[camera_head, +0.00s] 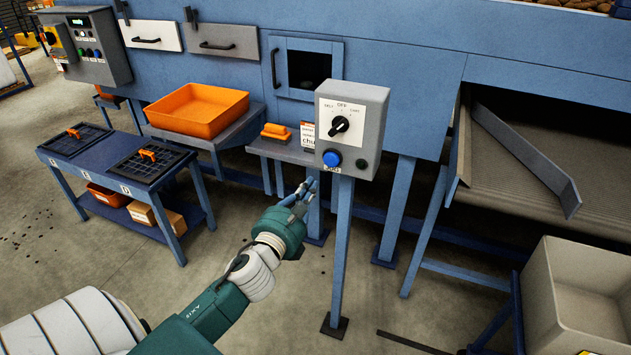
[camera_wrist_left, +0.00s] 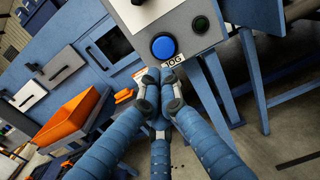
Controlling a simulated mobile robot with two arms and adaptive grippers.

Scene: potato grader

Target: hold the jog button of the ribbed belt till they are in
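The blue jog button (camera_head: 332,158) sits low on the front of a grey control box (camera_head: 372,112), above a JOG label. It shows in the left wrist view (camera_wrist_left: 163,46) too. My left gripper (camera_head: 308,186) is below and left of the button in the head view. In the left wrist view its fingertips (camera_wrist_left: 158,82) are drawn together with nothing between them, just below the button and near the label; I see no clear contact with the button. The ribbed belt (camera_head: 606,196) lies at the right, with a slanted metal plate (camera_head: 530,150) over it. My right gripper is not in view.
The box also bears a black selector knob (camera_head: 340,125) and a dark green lamp (camera_head: 361,163). A beige crate (camera_head: 575,325) stands below the belt at the right. An orange tray (camera_head: 197,110) and a blue table (camera_head: 112,160) are at the left. Blue legs stand near the gripper.

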